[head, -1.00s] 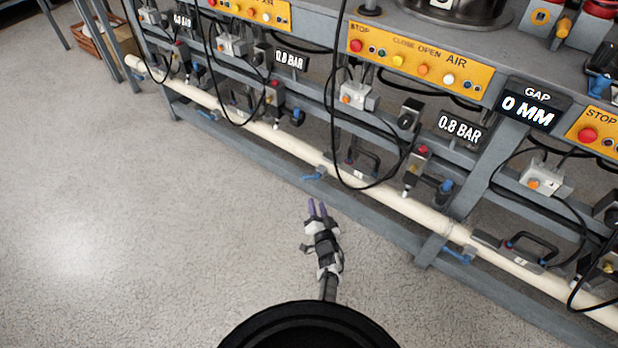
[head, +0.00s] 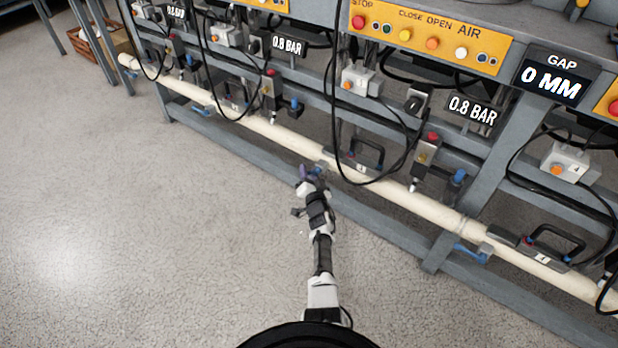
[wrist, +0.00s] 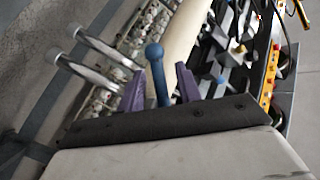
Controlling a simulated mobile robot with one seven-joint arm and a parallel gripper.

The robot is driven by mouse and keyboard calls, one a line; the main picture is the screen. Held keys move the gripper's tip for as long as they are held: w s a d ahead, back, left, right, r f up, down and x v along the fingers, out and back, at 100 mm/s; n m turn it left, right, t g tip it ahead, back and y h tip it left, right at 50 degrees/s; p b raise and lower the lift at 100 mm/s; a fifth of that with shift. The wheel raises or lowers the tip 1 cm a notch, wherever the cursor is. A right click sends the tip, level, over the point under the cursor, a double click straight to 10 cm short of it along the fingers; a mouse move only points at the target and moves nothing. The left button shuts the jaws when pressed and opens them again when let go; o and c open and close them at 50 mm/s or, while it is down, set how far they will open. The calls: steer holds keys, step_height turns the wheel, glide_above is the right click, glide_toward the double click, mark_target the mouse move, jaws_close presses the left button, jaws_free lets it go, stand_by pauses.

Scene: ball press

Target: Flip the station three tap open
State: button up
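A blue tap handle with a round knob (wrist: 154,54) stands between my two purple fingers in the wrist view. In the head view the same blue tap (head: 321,167) is mostly hidden by my fingertips, at the cream pipe (head: 400,198). My gripper (head: 307,173) is at the pipe's near side. In the wrist view my gripper (wrist: 160,88) is open, with a finger on each side of the handle and gaps showing. I cannot read a station number here or tell the tap's exact angle.
Other blue taps sit along the pipe to the right (head: 472,253) and left (head: 203,110). A black cable (head: 372,183) hangs just right of my gripper. A grey lower rail (head: 262,163) runs below the pipe. The floor (head: 130,240) at left is clear.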

steer(key=shift+w, duration=0.1)
steer(key=shift+c, duration=0.4)
jaws_close()
